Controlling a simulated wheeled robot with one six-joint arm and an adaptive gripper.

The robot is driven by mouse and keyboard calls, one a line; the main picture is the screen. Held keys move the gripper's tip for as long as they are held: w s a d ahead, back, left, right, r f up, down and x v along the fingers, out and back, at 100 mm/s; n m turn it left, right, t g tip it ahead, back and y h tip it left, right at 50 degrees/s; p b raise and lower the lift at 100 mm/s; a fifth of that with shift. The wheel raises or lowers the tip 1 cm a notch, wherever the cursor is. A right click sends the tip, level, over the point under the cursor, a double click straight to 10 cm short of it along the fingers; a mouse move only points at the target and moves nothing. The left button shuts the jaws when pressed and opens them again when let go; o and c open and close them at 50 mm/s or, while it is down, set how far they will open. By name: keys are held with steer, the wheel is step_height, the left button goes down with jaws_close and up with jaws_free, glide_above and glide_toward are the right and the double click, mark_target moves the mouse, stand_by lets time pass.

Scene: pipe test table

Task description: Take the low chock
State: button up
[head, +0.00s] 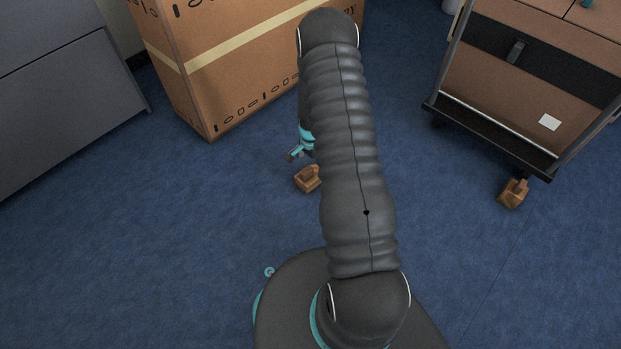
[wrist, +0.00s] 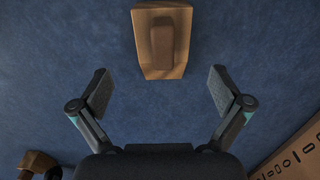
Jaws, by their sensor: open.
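A wooden chock (head: 307,178) lies on the blue carpet, partly hidden behind my arm in the head view. In the wrist view a wooden chock (wrist: 162,42) with a raised block on top sits at the top centre, ahead of the fingertips and apart from them. My gripper (wrist: 160,90) is open and empty, with bare carpet between its fingers. In the head view my gripper (head: 294,153) shows only in part, just above the chock in the picture. A second wooden chock (head: 513,193) lies by the cart's near corner at the right.
A large taped cardboard box (head: 235,60) stands at the back; it also shows in the wrist view (wrist: 295,155). A cart (head: 490,135) on casters carries boxes at the right. A grey cabinet (head: 60,80) is at the left.

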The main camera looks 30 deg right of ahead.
mark_target(311, 175)
steer(key=shift+w+d+f+b, duration=0.1)
steer(key=shift+f+b, duration=0.15)
steer(key=shift+f, duration=1.7)
steer(key=shift+w+f+b, duration=0.1)
steer(key=shift+f+b, duration=0.15)
steer(key=shift+f, duration=1.65)
steer(key=shift+c, duration=0.3)
steer(key=c, duration=1.3)
steer(key=shift+r, duration=0.1)
